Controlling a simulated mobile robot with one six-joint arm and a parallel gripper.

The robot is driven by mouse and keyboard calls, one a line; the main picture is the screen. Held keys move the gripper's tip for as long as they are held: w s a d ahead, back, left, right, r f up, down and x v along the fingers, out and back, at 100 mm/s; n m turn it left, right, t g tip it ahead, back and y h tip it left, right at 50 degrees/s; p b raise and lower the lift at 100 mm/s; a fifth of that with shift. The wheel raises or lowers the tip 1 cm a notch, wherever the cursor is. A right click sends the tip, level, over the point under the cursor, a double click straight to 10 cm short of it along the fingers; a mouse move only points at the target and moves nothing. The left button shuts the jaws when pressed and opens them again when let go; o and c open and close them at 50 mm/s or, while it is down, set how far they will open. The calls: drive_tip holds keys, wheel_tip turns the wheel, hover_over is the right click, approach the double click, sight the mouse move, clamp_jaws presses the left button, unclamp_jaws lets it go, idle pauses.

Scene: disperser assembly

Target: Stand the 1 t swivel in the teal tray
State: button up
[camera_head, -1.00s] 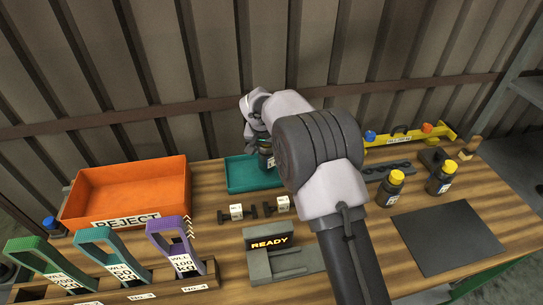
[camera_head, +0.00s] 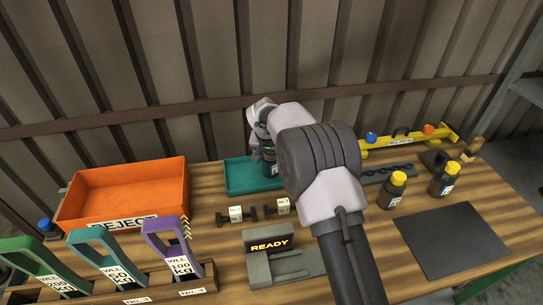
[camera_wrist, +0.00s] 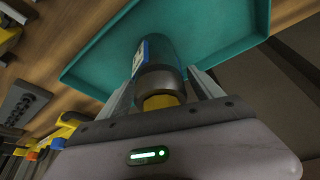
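The swivel (camera_wrist: 160,58) in my gripper has a dark cylindrical body, a grey collar, a yellow end and a blue-and-white label; its rating is not readable. In the wrist view, my gripper's fingers (camera_wrist: 165,90) lie along both sides of the collar and appear shut on it. The swivel also shows in the head view (camera_head: 270,168), upright within the teal tray's outline. The teal tray (camera_head: 240,187) is shallow and otherwise looks empty; it fills the background in the wrist view (camera_wrist: 225,35). Whether the swivel's base touches the tray floor is hidden.
The orange REJECT bin (camera_head: 125,195) stands left of the tray. Two yellow-topped dark swivels (camera_head: 392,190) (camera_head: 443,180) stand to the right, near a black mat (camera_head: 450,240). Small dark pins with white tags (camera_head: 237,214) and a READY stand (camera_head: 270,245) lie in front.

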drive_tip(key=shift+r, duration=0.1)
drive_tip(key=s+d+r+p, duration=0.1)
drive_tip(key=s+d+r, duration=0.15)
drive_tip(key=r, duration=0.45)
drive_tip(key=s+d+r+m+p, duration=0.1)
drive_tip(key=s+r, duration=0.3)
drive_tip(key=r, duration=0.3)
drive_tip(key=s+d+r+p, duration=0.1)
drive_tip(key=s+d+r, duration=0.1)
drive_tip(key=s+r, duration=0.3)
drive_tip(key=s+d+r+m+y, duration=0.1)
drive_tip(key=s+d+r, duration=0.35)
drive_tip(key=s, duration=0.25)
drive_tip(key=s+d+r, duration=0.3)
drive_tip(key=s+r, duration=0.2)
drive_tip(key=s, duration=0.1)
drive_tip(key=s+d+f+m+t+y, duration=0.1)
drive_tip(key=s+d+f, duration=0.1)
drive_tip(key=s, duration=1.6)
drive_tip(key=shift+s+d+f, duration=0.2)
drive_tip(key=shift+s+f, duration=0.05)
drive_tip(key=shift+f, duration=0.35)
